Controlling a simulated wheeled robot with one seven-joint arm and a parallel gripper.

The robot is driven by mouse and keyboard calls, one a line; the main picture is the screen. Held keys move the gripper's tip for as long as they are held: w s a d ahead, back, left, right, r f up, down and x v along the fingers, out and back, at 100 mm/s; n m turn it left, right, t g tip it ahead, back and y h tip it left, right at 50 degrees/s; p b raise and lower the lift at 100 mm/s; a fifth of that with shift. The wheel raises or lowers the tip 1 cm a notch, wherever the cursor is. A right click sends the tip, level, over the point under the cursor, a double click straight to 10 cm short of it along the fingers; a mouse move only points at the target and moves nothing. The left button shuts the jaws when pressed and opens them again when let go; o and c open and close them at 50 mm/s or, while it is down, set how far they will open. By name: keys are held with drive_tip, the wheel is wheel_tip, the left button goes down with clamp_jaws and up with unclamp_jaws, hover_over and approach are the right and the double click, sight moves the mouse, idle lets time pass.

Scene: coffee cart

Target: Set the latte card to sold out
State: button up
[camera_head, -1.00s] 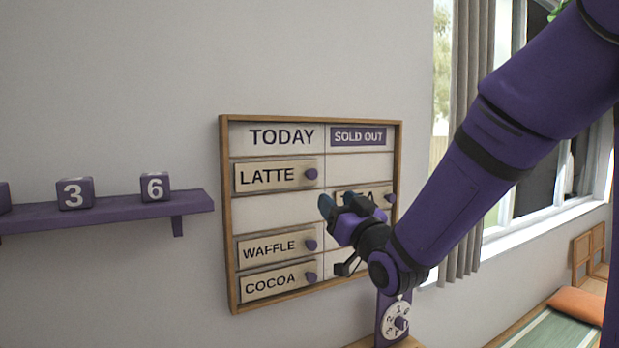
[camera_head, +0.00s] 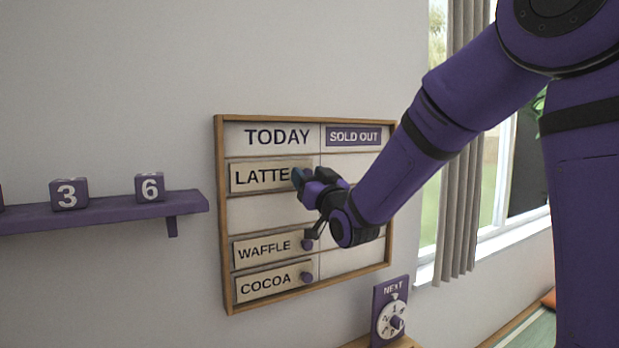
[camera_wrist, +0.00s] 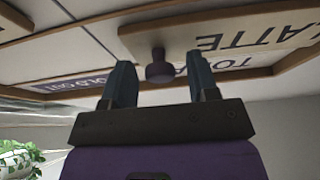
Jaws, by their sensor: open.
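The wooden-framed menu board (camera_head: 219,220) hangs on the wall, with a TODAY column on the left and a SOLD OUT column (camera_head: 353,136) on the right. The LATTE card (camera_head: 258,177) sits in the top row under TODAY. My gripper (camera_head: 302,180) is at the card's right end and hides its knob in the head view. In the wrist view, the purple knob (camera_wrist: 159,70) of the LATTE card (camera_wrist: 235,40) shows between the two open fingers of my gripper (camera_wrist: 160,85). I cannot tell whether the fingers touch it.
The WAFFLE card (camera_head: 262,248) and COCOA card (camera_head: 264,283) sit lower under TODAY. The top SOLD OUT slot (camera_head: 345,165) looks empty; my arm covers part of that column. A purple NEXT dial (camera_head: 390,312) stands below the board, and a shelf with number blocks (camera_head: 69,194) is left.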

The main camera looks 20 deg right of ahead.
drive_tip(key=shift+c, duration=0.4)
clamp_jaws()
drive_tip(key=w+d, duration=0.2)
drive_tip(key=d, duration=1)
drive_tip(key=w+d, duration=0.3)
drive_tip(key=d, duration=1)
drive_tip(key=shift+d, duration=0.25)
drive_tip(key=shift+r, duration=0.1)
drive_tip(key=shift+o, duration=0.4)
unclamp_jaws()
drive_tip(key=shift+d, duration=0.15)
